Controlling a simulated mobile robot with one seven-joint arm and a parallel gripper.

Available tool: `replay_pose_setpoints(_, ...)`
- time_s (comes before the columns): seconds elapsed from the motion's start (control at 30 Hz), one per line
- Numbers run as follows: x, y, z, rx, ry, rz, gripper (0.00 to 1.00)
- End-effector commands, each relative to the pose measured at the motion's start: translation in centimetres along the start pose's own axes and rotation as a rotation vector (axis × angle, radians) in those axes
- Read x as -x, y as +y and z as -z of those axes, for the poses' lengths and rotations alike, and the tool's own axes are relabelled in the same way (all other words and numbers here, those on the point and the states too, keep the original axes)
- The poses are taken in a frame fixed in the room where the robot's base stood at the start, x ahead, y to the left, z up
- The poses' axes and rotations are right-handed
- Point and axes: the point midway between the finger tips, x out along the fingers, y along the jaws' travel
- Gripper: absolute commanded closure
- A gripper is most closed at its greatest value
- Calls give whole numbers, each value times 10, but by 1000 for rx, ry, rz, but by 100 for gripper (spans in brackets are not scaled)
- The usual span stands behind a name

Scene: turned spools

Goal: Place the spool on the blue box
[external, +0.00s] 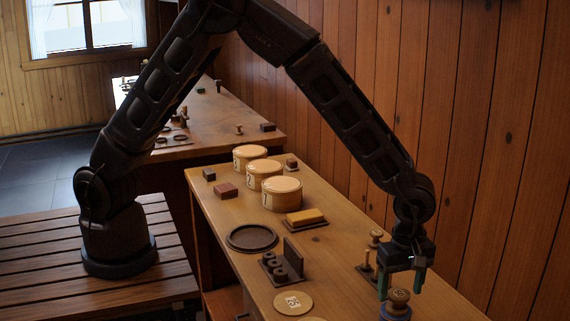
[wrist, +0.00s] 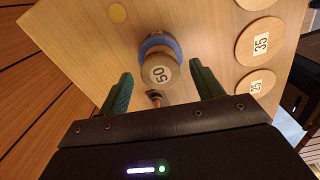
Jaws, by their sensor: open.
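A turned wooden spool (external: 398,297) with a pale top is at the front right of the long bench. In the wrist view its top face (wrist: 160,72) reads "50" and lies between my fingers. A round blue thing (external: 394,314) shows directly under the spool; its blue rim (wrist: 162,40) also shows in the wrist view. The spool looks upright and seems to rest on it, though the contact is hidden. No other blue box is visible. My gripper (external: 401,288) is open, its green fingers apart on either side of the spool, with a gap at each side in the wrist view.
Wooden posts (external: 372,248) stand just behind my gripper. Flat numbered discs (external: 293,303) and a dark rack (external: 282,266) lie to the left. A dark round tray (external: 252,238), a yellow block (external: 305,217) and round lidded boxes (external: 282,194) are farther back. A plank wall runs along the right.

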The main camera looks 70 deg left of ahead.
Motion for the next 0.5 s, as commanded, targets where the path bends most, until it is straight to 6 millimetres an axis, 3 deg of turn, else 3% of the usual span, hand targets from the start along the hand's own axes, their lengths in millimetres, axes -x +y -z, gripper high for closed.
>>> replay_pose_setpoints(0.23,50,0,0,-1,-1,-4,34)
replay_pose_setpoints(0.5,84,0,0,-1,-1,-2,34)
